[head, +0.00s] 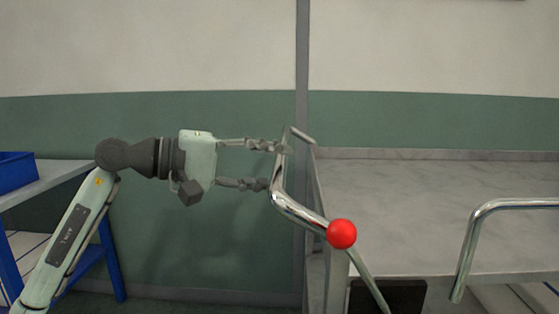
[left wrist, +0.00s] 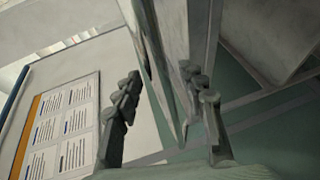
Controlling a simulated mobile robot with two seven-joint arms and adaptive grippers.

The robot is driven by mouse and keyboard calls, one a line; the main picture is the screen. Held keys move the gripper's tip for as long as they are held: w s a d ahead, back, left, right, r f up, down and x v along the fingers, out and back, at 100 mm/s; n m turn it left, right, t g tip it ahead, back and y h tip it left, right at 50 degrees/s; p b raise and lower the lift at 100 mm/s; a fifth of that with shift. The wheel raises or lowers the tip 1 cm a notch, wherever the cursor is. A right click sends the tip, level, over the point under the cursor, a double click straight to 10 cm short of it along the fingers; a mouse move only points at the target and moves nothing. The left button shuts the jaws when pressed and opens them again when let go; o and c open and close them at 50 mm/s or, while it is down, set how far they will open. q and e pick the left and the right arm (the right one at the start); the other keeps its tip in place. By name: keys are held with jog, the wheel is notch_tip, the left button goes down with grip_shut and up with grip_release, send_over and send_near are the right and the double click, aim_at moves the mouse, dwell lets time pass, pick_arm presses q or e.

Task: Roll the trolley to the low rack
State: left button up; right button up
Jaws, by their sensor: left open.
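A bent chrome handle (head: 297,212) stands at the middle of the head view, at the left end of a grey-topped unit (head: 415,190); this looks like the trolley. My left gripper (head: 270,165) comes in from the left with its fingers spread. Its fingertips are at the upper part of the handle, and I cannot tell whether they touch it. In the left wrist view the open fingers (left wrist: 160,100) have a long grey metal part (left wrist: 163,50) between and beyond them. My right gripper is out of view. I cannot tell which thing is the low rack.
A red ball (head: 341,234) shows in front of the chrome tube. A second chrome handle (head: 480,222) is at the right. A blue-framed rack (head: 108,262) with a blue bin (head: 16,171) stands at the left. A green and white wall is behind.

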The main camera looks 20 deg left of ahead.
pick_arm(q)
jog(key=shift+w+d+f, duration=0.15)
jog(key=shift+w+d, duration=0.25)
jog(key=shift+d, duration=0.1)
jog(key=shift+c, duration=0.2)
grip_shut()
